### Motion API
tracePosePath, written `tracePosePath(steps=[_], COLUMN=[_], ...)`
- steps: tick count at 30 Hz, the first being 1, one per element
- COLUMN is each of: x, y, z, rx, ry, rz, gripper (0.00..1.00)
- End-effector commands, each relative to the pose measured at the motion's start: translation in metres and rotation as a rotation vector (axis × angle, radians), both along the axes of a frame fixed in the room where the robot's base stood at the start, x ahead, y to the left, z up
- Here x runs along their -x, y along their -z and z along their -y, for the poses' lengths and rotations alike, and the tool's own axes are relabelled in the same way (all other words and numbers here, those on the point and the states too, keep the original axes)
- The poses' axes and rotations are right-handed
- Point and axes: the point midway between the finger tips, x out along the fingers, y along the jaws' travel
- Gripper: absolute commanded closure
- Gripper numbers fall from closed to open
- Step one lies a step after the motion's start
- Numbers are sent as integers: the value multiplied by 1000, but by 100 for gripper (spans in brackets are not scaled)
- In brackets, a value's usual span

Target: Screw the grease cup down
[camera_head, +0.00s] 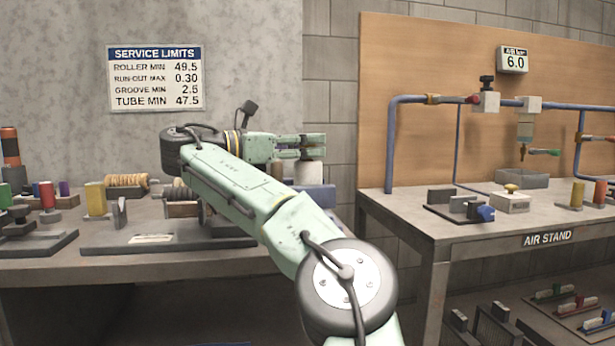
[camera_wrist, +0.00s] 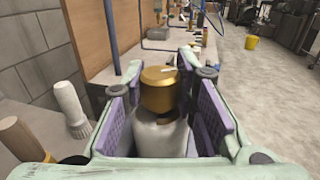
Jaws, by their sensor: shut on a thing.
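In the wrist view, the grease cup shows as a brass cap (camera_wrist: 158,88) with a pale mark on top. It sits over a whitish-grey round body (camera_wrist: 160,138). My gripper (camera_wrist: 162,84) has its purple-padded fingers on either side of the cap and is shut on it. In the head view, my gripper (camera_head: 315,147) is over the bench's right end, just above a pale cylinder (camera_head: 309,175). The cap is hidden there by the fingers. I cannot tell how far down the cup is screwed.
A white-handled brush (camera_wrist: 72,108) and a wooden handle (camera_wrist: 24,138) stand close to the left in the wrist view. A blue block (camera_head: 318,197) lies by the bench's right end. The air stand (camera_head: 400,205) with blue pipes is to the right, across a gap.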

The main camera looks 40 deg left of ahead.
Motion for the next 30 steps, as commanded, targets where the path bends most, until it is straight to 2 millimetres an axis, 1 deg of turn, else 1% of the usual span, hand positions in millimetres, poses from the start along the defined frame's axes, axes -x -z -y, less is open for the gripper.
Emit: tracePosePath(steps=[1, 15, 23, 30], x=[1, -1, -1, -1], y=[6, -5, -8, -4], z=[-2, -1, -1, 0], rx=[-4, 0, -5, -2], ry=[23, 266, 360, 416], rz=[-3, -14, -15, -11], gripper=[100, 100, 100, 100])
